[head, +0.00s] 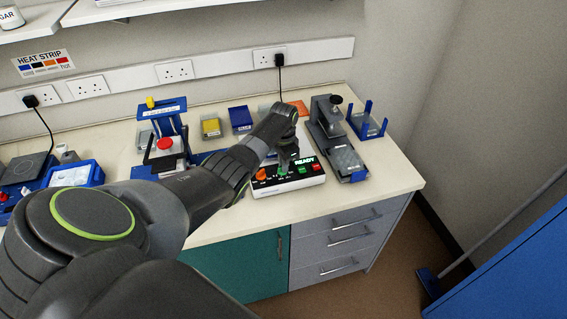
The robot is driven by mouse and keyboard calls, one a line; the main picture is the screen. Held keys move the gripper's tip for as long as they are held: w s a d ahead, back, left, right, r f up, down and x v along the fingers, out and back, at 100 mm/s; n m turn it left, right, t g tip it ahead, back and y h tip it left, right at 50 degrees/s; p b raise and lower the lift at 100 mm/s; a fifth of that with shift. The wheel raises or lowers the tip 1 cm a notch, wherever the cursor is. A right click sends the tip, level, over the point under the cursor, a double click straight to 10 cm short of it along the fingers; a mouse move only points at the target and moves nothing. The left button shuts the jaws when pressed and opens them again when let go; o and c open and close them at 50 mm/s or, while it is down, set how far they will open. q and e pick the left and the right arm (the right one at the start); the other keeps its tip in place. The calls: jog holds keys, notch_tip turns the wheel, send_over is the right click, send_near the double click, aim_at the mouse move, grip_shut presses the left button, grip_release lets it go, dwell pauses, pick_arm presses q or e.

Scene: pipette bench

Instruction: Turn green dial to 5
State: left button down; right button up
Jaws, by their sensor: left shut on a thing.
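A white and black control box (292,184) sits near the front edge of the bench, with a lit sign reading READY. An orange dial (261,174) is on its left. The green dial (281,171) is beside it, mostly hidden beneath my left gripper (283,164). My left arm reaches in from the left and the gripper points down, shut on the green dial. A green button and a red button (316,166) are to the right. The dial's pointer and numbers cannot be read here. My right gripper is not in view.
A grey press-like device (326,118) stands close to the right of the box, with a blue-posted rack (367,123) beyond. A blue stand with a red knob (165,144) is on the left. Small yellow and blue boxes lie behind. The bench's front right corner is clear.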

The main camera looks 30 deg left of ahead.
pick_arm(q)
jog(key=shift+w+r, duration=0.1)
jog(key=shift+w, duration=0.05)
jog(key=c, duration=1.5)
grip_release()
jog(key=shift+c, duration=0.2)
notch_tip(320, 180, up, 17)
jog(key=b, duration=0.1)
jog(key=shift+r, duration=0.2)
jog(key=shift+f, duration=0.1)
